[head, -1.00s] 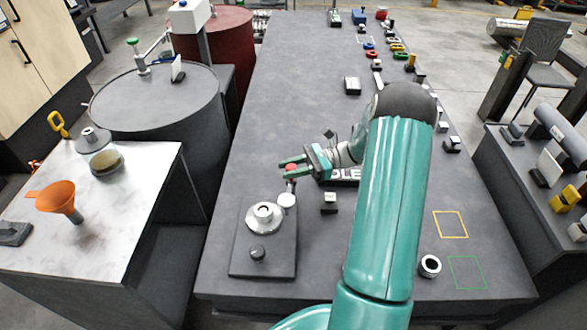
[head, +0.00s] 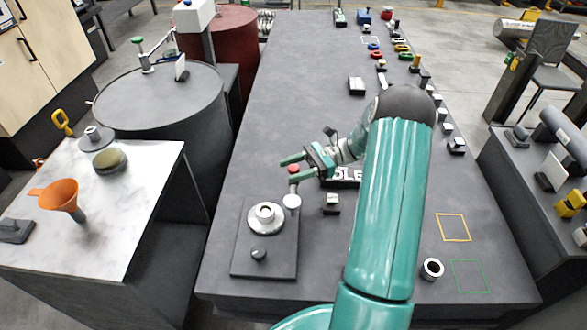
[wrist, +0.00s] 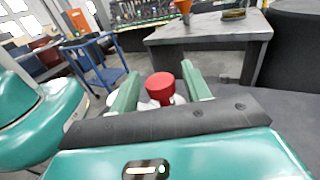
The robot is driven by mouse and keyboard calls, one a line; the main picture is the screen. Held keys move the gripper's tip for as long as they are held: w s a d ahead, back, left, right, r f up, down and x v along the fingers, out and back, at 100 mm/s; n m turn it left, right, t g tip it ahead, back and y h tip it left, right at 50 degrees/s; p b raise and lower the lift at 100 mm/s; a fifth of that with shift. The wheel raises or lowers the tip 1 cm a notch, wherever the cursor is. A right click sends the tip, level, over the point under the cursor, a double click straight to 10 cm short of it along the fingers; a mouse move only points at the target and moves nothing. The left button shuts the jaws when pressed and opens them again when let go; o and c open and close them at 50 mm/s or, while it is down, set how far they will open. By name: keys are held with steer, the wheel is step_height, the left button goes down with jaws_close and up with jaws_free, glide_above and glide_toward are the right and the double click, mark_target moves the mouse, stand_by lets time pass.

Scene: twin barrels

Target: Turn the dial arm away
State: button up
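The dial (head: 266,216) is a round silver hub on a dark square plate at the near left of the long table. Its arm reaches up and right to a pale round piece (head: 291,202), with a red knob (head: 293,169) standing above it. My gripper (head: 283,171) is open at the knob, one finger on each side. In the wrist view the red knob (wrist: 160,86) sits between the two teal fingers, with visible gaps on both sides. The lower part of the arm is hidden there by my gripper body.
A small black knob (head: 258,254) stands on the same plate. A small block (head: 331,203) lies right of the dial. A side table with an orange funnel (head: 60,197) and a large grey barrel (head: 165,100) stand left.

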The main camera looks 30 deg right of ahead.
steer(key=shift+d, duration=0.1)
steer(key=s+d, duration=0.1)
steer(key=d, duration=1.2)
steer(key=shift+s+d, duration=0.15)
steer(key=shift+d, duration=0.1)
